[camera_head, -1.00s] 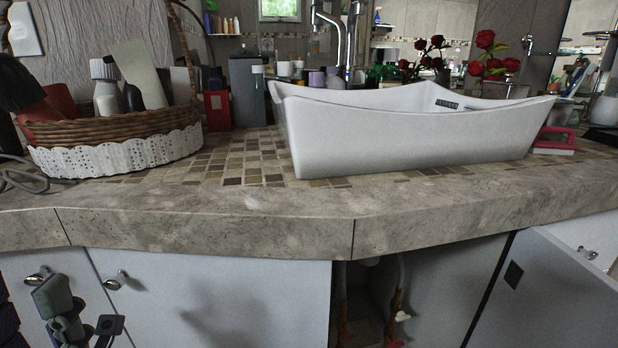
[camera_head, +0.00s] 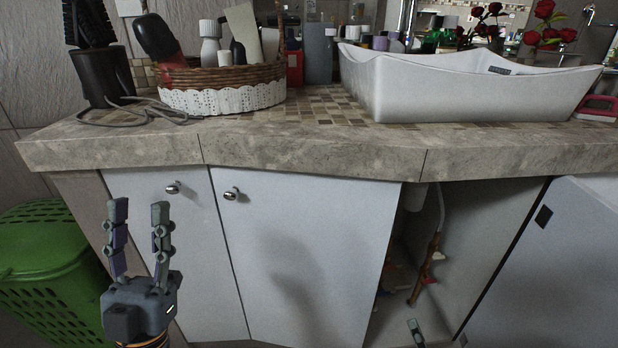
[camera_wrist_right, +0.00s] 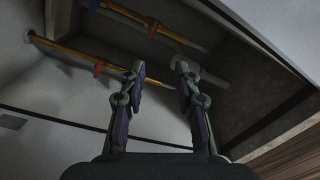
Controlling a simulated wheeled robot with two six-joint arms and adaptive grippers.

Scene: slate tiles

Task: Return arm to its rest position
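My left gripper (camera_head: 139,207) is at the lower left of the head view, in front of the white cabinet doors. Its two fingers point up, apart, with nothing between them. Only a small tip of my right gripper (camera_head: 416,330) shows at the bottom of the head view, below the open cabinet bay. In the right wrist view, my right gripper (camera_wrist_right: 160,72) has its fingers apart and empty. Beyond them are the dark cabinet interior and orange pipes (camera_wrist_right: 125,70) with red and blue fittings. I cannot tell the distance to them.
A stone counter (camera_head: 300,150) carries a wicker basket (camera_head: 225,77) and white basin (camera_head: 465,90). A white cabinet door (camera_head: 535,280) stands open at the right. A green slatted basket (camera_head: 45,270) stands at the left. Pipes (camera_head: 428,255) run inside the open bay.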

